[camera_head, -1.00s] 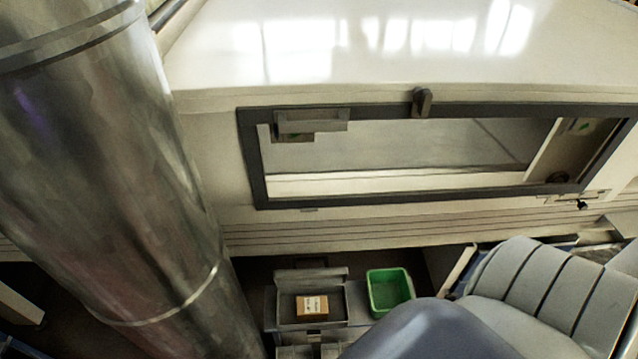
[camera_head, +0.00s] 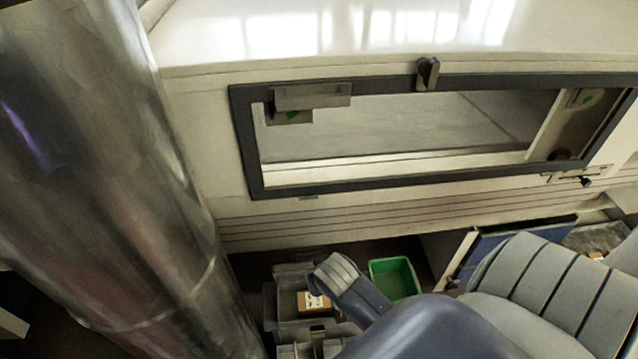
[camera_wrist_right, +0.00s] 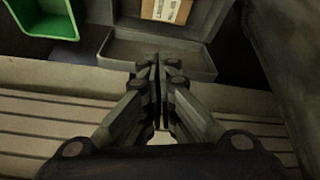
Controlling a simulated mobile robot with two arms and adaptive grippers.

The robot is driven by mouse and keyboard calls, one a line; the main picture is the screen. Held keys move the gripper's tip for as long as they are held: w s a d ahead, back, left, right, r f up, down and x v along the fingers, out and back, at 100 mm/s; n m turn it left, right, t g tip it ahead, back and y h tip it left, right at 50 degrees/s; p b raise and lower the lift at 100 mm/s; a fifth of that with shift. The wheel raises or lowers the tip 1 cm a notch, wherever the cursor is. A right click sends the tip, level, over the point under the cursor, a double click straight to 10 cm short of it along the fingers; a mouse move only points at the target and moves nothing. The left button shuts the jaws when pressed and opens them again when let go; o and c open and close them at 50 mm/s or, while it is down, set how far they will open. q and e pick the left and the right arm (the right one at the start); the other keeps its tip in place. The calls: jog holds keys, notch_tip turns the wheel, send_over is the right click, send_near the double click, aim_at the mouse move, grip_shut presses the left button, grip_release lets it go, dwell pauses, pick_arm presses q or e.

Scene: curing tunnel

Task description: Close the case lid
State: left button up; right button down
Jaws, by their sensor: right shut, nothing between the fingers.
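The grey case (camera_head: 289,330) stands open low down below the machine in the head view, with a small brown box (camera_head: 312,303) inside. Its lid (camera_head: 290,270) is up at the far side, partly hidden by my right arm. In the right wrist view, the lid (camera_wrist_right: 178,57) is just beyond my fingertips, and the brown box (camera_wrist_right: 165,10) is at the top edge. My right gripper (camera_wrist_right: 157,62) is shut and empty, its tips overlapping the lid's near edge in the picture; I cannot tell whether they touch. My left gripper is not in view.
A green bin (camera_head: 394,279) stands right of the case; it also shows in the right wrist view (camera_wrist_right: 42,18). The white machine wall with a dark-framed window (camera_head: 400,180) rises behind. A large metal cylinder (camera_head: 110,180) fills the left side.

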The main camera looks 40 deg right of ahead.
jog(key=w+d+r+m+h, duration=0.1)
jog(key=w+d+r+m, duration=0.15)
jog(key=w+d, duration=0.3)
send_near(318, 251)
jog(key=shift+m+t, duration=0.25)
jog(key=shift+t, duration=0.05)
jog(key=x, duration=0.5)
jog(key=shift+f, duration=0.25)
jog(key=shift+b, duration=0.35)
